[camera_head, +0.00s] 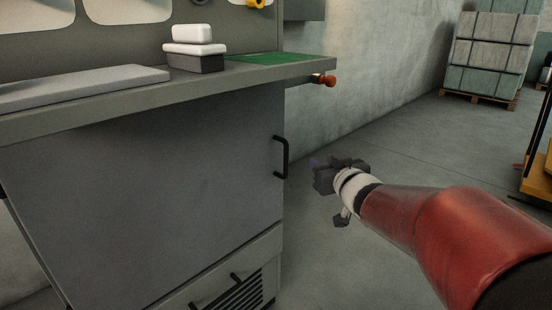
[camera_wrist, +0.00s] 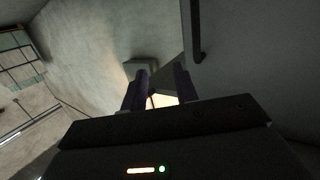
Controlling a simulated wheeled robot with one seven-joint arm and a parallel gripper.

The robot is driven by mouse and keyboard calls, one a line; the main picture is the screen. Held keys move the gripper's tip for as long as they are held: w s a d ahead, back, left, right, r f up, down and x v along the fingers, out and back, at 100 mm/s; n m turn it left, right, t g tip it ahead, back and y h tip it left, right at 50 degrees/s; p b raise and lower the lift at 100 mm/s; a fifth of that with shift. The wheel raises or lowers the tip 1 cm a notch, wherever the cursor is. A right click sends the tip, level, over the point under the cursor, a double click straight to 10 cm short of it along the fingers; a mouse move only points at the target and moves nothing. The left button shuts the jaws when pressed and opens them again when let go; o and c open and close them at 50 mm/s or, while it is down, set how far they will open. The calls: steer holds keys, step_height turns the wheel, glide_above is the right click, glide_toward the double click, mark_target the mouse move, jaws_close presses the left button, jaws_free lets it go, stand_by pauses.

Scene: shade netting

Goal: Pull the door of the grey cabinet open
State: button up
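The grey cabinet's door (camera_head: 150,205) is a flat dark grey panel below the worktop, and it looks shut. Its black bar handle (camera_head: 286,157) stands upright near the door's right edge. My gripper (camera_head: 316,172) is just right of the handle in the head view, apart from it. In the wrist view the two fingers (camera_wrist: 160,77) are spread with an empty gap between them. The handle (camera_wrist: 198,40) shows there above and right of the fingers, on the grey door (camera_wrist: 260,60). Nothing is held.
The worktop (camera_head: 90,117) overhangs the door, with a red knob (camera_head: 328,80) at its right end. A vented panel (camera_head: 235,292) lies below the door. A concrete wall (camera_head: 370,70) stands behind. Stacked blocks on a pallet (camera_head: 490,50) are far off. Open floor lies right of the cabinet.

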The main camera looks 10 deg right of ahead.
mark_target(287, 155)
steer(key=w+a+n+y, duration=0.1)
steer(key=w+a+y, duration=0.1)
steer(key=w, duration=0.1)
steer(key=w+a+f+n+y, duration=0.1)
steer(key=w+a+y, duration=0.1)
steer(key=w+a, duration=0.1)
steer(key=w+a+n+y, duration=0.1)
steer(key=w+a, duration=0.1)
steer(key=w, duration=0.1)
steer(key=shift+w+a+f+y, duration=0.2)
steer(key=shift+w+f+y, duration=0.1)
steer(key=shift+y, duration=0.1)
jaws_close()
